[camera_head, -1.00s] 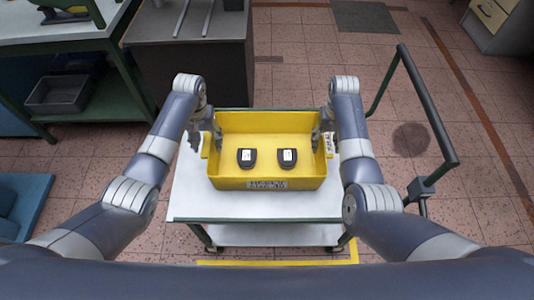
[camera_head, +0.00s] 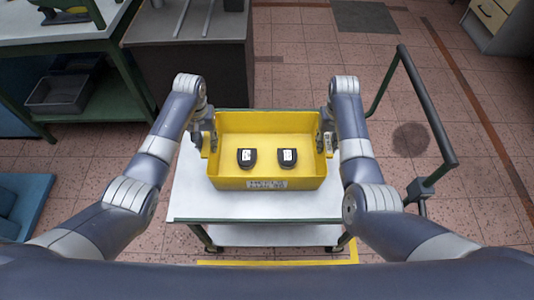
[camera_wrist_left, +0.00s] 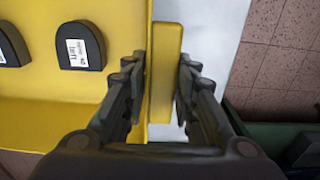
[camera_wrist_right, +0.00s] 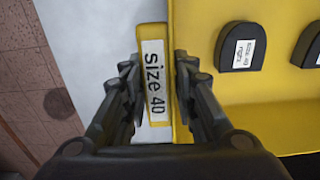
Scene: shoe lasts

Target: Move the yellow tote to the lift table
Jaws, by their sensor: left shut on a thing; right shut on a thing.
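The yellow tote (camera_head: 225,183) stands on the white top of a green-framed cart (camera_head: 190,195). Two dark shoe-last pieces with white labels, one on the left (camera_head: 246,157) and one on the right (camera_head: 288,157), lie inside it. My left gripper (camera_head: 208,143) is shut on the rim tab at the tote's left end; the tab (camera_wrist_left: 165,75) sits between its fingers in the left wrist view. My right gripper (camera_head: 328,143) is shut on the right-end tab, whose "size 40" label (camera_wrist_right: 153,80) shows in the right wrist view. I cannot tell which thing is the lift table.
A dark bar handle (camera_head: 430,110) rises at the cart's right. A grey cabinet (camera_head: 190,65) stands behind left, beside a green workbench (camera_head: 100,40) with a dark bin (camera_head: 60,95). A blue object (camera_head: 25,195) lies at left. Tiled floor is open behind and right.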

